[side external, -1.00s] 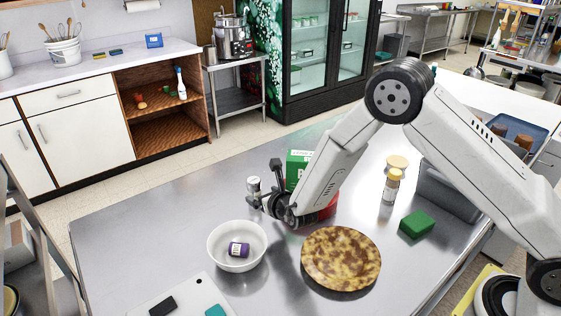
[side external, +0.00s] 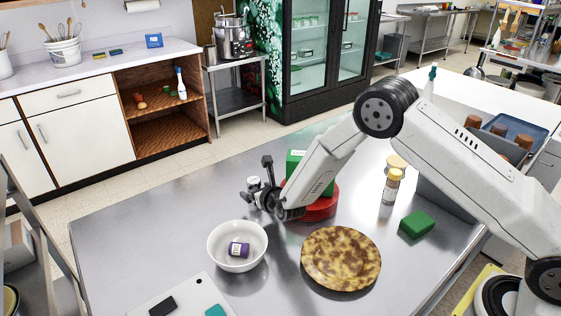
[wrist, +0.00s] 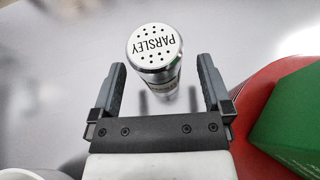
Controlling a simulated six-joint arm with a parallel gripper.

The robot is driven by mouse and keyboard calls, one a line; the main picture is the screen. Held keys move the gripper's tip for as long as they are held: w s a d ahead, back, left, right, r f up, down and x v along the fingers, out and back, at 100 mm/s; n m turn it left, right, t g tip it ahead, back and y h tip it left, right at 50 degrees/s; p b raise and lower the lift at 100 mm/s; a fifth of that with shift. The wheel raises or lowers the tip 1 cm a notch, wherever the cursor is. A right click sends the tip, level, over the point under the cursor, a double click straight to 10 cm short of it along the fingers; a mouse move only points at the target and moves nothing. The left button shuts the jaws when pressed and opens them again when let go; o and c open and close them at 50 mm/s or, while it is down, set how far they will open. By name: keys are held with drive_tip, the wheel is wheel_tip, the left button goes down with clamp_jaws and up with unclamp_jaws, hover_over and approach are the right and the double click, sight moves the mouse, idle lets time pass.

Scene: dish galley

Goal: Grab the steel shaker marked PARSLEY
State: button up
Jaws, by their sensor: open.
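The steel shaker (wrist: 155,50) has a round perforated lid reading PARSLEY, upside down in the wrist view. It stands on the steel table, mostly hidden behind my gripper in the side view, where its top (side external: 253,182) shows. My gripper (wrist: 160,78) is open, with one finger to each side of the shaker. The shaker lies toward the fingertips, and I see gaps between it and both fingers. The gripper also shows in the side view (side external: 257,180), low over the table.
A red round object (side external: 322,207) with a green box (side external: 295,161) is close to the right of my gripper. A white bowl (side external: 237,258) holding a purple-labelled item (side external: 238,249) stands in front. A mottled brown plate (side external: 341,258) and green sponge (side external: 417,224) lie farther right.

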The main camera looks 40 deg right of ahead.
drive_tip(key=shift+x, duration=0.9)
clamp_jaws()
